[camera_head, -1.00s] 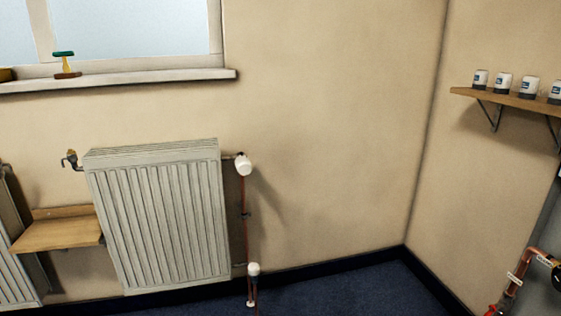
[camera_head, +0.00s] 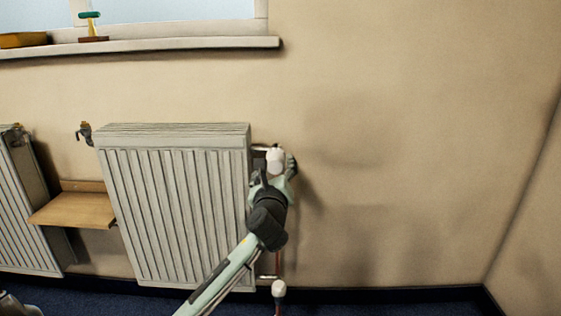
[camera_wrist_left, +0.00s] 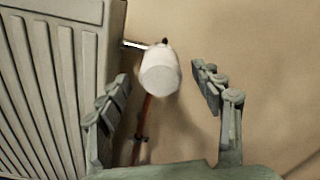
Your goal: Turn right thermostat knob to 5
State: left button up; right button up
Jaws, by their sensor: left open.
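The white right thermostat knob (camera_head: 276,158) sits on the pipe at the upper right of the radiator (camera_head: 185,205). In the left wrist view the knob (camera_wrist_left: 159,72) is just beyond and between the fingertips, with a gap on both sides. My left gripper (camera_head: 273,168) is open around or just in front of the knob in the head view, with its arm coming up from below. It also shows open in the left wrist view (camera_wrist_left: 165,95). Numbers on the knob cannot be read. My right gripper is not in view.
A copper pipe (camera_wrist_left: 144,125) runs down below the knob. A second white fitting (camera_head: 278,288) is near the floor. A wooden shelf (camera_head: 75,210) stands left of the radiator. The window sill (camera_head: 150,46) is above. The wall to the right is clear.

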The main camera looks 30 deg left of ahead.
aim_at(276, 161)
pick_arm(q)
jog(key=shift+x, duration=2.55)
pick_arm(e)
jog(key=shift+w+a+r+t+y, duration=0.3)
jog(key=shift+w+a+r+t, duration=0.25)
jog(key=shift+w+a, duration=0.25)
pick_arm(q)
jog(key=shift+f, duration=0.1)
jog(key=c, duration=1.2)
jog(key=shift+o, duration=0.2)
jog(key=n+p, duration=0.1)
jog(key=n, duration=0.1)
jog(key=shift+n, duration=0.3)
jog(key=n+p, duration=0.1)
jog(key=n, duration=0.3)
jog(key=shift+n, duration=2.7)
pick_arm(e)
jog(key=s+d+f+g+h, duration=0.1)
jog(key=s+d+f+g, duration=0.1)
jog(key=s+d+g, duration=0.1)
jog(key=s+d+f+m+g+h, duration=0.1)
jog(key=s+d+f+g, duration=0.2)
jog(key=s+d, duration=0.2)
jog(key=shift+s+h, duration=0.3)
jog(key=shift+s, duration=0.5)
pick_arm(q)
jog(key=o, duration=1.2)
jog(key=shift+c, duration=0.2)
